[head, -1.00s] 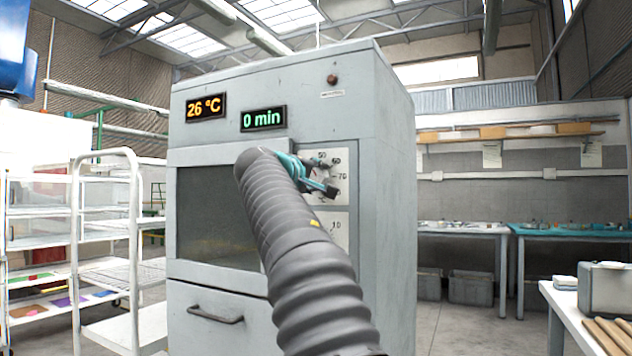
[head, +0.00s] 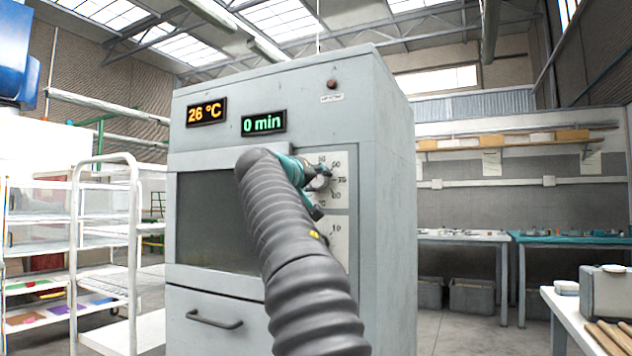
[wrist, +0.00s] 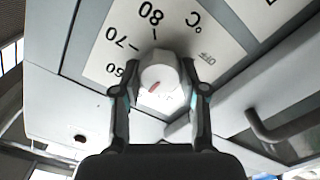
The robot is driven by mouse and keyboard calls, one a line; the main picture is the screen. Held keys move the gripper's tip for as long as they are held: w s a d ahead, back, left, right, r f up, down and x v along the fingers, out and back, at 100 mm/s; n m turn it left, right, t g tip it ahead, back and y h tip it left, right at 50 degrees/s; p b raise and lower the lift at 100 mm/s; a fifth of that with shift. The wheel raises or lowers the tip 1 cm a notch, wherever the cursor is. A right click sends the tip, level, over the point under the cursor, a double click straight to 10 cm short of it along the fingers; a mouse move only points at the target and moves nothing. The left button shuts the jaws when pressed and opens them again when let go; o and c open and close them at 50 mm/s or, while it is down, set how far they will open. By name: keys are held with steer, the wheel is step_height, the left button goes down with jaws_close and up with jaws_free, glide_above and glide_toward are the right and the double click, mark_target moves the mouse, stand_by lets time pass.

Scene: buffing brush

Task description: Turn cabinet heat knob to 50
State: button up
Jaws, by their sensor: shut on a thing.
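The heat knob (wrist: 160,72) is a round pale knob with a red mark, on a white dial plate (wrist: 110,52) marked 60, 70, 80 and °C. In the wrist view the red mark is on the knob's near side, toward the lower left. My gripper (wrist: 163,76) is shut on the knob, with one finger on each side. In the head view my gripper (head: 320,190) is at the upper dial on the cabinet (head: 385,200), and my arm hides part of the dial. The temperature display (head: 206,111) reads 26 °C.
A green timer display (head: 264,122) reads 0 min. A lower dial plate (head: 338,240) sits below the heat dial, partly behind my arm. A drawer handle (head: 214,319) sticks out below. A white rack trolley (head: 133,240) stands left, and workbenches (head: 465,237) stand right.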

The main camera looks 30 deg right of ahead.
stand_by(0.3)
steer(key=o, duration=1.1)
steer(key=shift+o, duration=0.2)
steer(key=v, duration=1.2)
